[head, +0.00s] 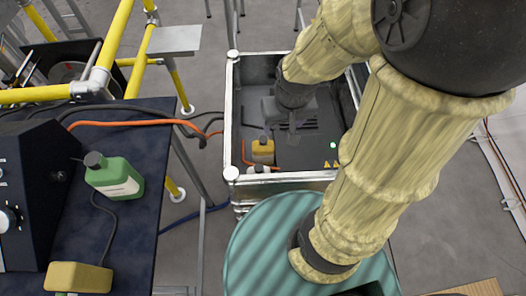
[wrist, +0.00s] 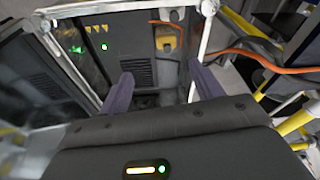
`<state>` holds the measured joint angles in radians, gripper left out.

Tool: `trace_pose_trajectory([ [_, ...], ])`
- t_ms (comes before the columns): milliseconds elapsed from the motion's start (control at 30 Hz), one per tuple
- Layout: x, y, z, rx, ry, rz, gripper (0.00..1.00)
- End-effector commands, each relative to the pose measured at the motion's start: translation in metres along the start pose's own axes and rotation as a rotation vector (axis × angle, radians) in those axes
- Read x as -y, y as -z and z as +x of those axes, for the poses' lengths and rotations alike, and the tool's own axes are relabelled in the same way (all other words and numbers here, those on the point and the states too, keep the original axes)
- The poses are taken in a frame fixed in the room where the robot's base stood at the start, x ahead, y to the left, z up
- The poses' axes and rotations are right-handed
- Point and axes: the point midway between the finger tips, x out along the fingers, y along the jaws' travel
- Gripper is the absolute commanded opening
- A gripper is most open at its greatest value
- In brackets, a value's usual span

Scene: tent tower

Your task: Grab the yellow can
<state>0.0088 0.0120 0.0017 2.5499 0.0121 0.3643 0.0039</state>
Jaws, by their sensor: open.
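A small yellow can (head: 262,151) with a dark cap stands inside the metal-framed box, near its front left corner. It also shows in the wrist view (wrist: 167,41), beyond my fingers near the box's edge. My gripper (wrist: 163,86) is open, its two purple-grey fingers apart with nothing between them. In the head view my gripper (head: 292,118) is over the box, behind and to the right of the can and apart from it. A second yellow container (head: 80,278) lies at the front of the dark blue table; the picture's lower edge crops its surroundings.
The box has a pale raised metal rim (head: 282,181). A green bottle (head: 115,178) is on the dark blue table (head: 140,235) at left. Yellow scaffold poles (head: 117,35) stand behind the table. An orange cable (head: 130,123) runs from the table towards the box.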

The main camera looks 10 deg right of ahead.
Motion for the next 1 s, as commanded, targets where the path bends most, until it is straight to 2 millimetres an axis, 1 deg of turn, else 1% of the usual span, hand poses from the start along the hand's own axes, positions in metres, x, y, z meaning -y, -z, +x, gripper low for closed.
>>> trace_pose_trajectory([
  [33, -0.002, -0.001, 0.013, 0.022, 0.003, 0.028, 0.76],
  [67, -0.003, -0.002, 0.020, 0.042, 0.005, 0.049, 0.79],
  [167, -0.007, -0.004, 0.052, 0.129, 0.023, 0.157, 0.79],
  [200, -0.009, -0.005, 0.069, 0.175, 0.035, 0.213, 0.79],
  [267, -0.013, -0.006, 0.094, 0.249, 0.058, 0.308, 0.79],
  [300, -0.014, -0.007, 0.112, 0.302, 0.077, 0.375, 0.79],
  [533, -0.019, -0.004, 0.206, 0.599, 0.239, 0.750, 0.79],
  [700, -0.026, 0.006, 0.271, 0.802, 0.414, 1.005, 0.79],
  [767, -0.030, 0.011, 0.292, 0.868, 0.486, 1.086, 0.79],
  [800, -0.033, 0.015, 0.305, 0.911, 0.537, 1.136, 0.79],
  [900, -0.044, 0.025, 0.338, 1.008, 0.671, 1.251, 0.79],
  [1000, -0.059, 0.035, 0.367, 1.092, 0.811, 1.346, 0.79],
])
